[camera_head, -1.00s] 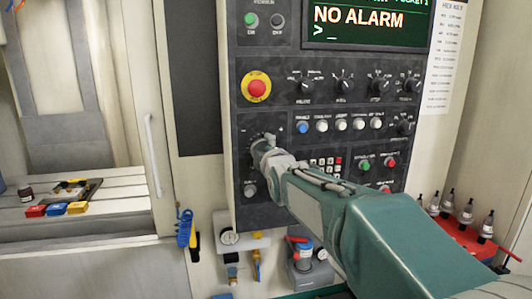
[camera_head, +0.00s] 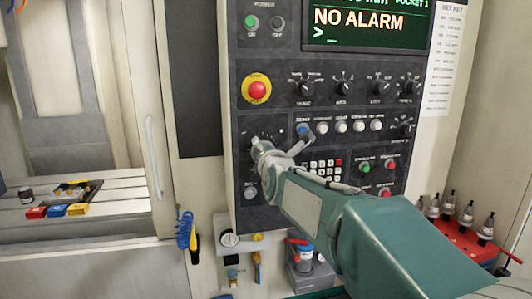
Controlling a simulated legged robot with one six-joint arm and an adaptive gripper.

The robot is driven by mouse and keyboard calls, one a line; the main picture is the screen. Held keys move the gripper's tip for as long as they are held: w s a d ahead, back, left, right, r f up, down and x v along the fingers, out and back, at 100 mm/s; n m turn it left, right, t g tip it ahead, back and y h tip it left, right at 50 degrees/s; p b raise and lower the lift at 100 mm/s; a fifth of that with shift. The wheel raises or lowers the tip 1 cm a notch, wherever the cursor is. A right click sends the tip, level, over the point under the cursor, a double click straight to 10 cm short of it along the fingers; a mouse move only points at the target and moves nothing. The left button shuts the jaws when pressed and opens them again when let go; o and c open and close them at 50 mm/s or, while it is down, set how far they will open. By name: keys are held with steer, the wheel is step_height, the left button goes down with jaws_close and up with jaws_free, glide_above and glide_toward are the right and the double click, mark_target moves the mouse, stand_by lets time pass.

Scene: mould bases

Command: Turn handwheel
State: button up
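The handwheel (camera_head: 257,142) is on the lower left of the dark control panel (camera_head: 238,100). Only its upper left edge shows, and the rest is hidden behind my gripper. My gripper (camera_head: 258,150) reaches in from the lower right and is at the handwheel. Its fingertips are small and partly hidden, so I cannot tell whether they are open, shut or gripping the wheel's handle. One light grey linkage part of the gripper sticks out to the upper right, below the row of buttons.
A red emergency button (camera_head: 257,89) sits above the handwheel. Selector knobs, white buttons and a keypad (camera_head: 325,169) are close on the right. The screen reads NO ALARM. A red rack of tool holders (camera_head: 470,238) stands at the lower right. A blue coiled hose (camera_head: 184,230) hangs below left.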

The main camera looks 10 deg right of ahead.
steer(key=shift+a+f+n, duration=0.15)
steer(key=shift+f+n, duration=0.25)
steer(key=shift+n, duration=0.6)
steer(key=o, duration=0.9)
steer(key=shift+w, duration=0.1)
steer(key=shift+a+r, duration=0.1)
steer(key=shift+r, duration=0.1)
steer(key=shift+s, duration=0.2)
steer(key=s, duration=1.1)
steer(key=shift+s+a, duration=0.25)
steer(key=shift+s, duration=0.1)
